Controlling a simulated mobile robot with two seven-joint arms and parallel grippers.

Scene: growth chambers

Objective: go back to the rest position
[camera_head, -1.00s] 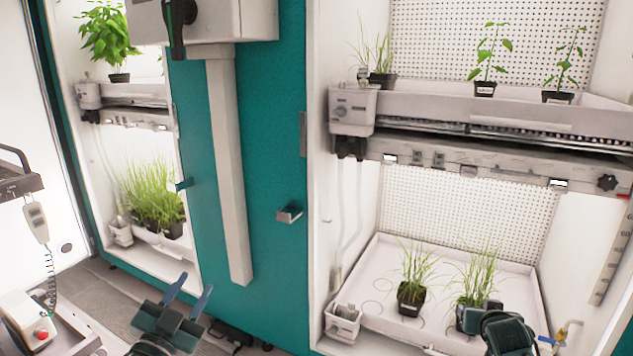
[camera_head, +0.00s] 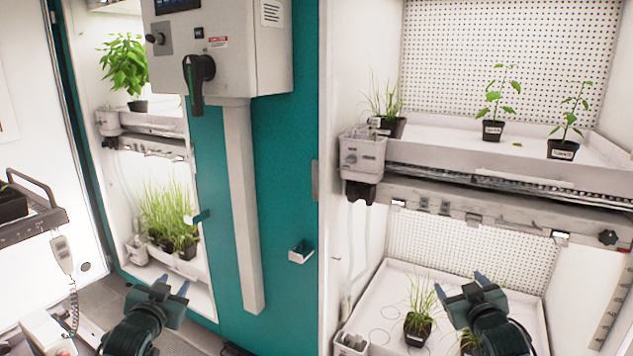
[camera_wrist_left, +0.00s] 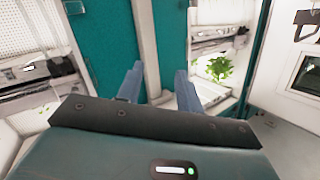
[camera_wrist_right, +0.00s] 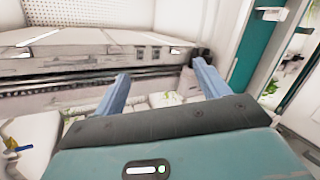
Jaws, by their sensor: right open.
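My left gripper (camera_head: 174,284) is at the lower left of the head view, in front of the left growth chamber. Its two blue fingers stand apart with nothing between them; they also show in the left wrist view (camera_wrist_left: 158,85). My right gripper (camera_head: 474,284) is at the lower right, in front of the right chamber's lower shelf. Its fingers are apart and empty in the right wrist view (camera_wrist_right: 160,88). It partly hides a grass pot behind it. No rest mark is visible.
The upper tray (camera_head: 470,155) holds several potted plants. The lower tray (camera_head: 375,285) holds grass pots (camera_head: 418,328). A teal wall (camera_head: 285,200) with a grey control box (camera_head: 235,50) and post separates the chambers. A cart (camera_head: 30,215) stands left.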

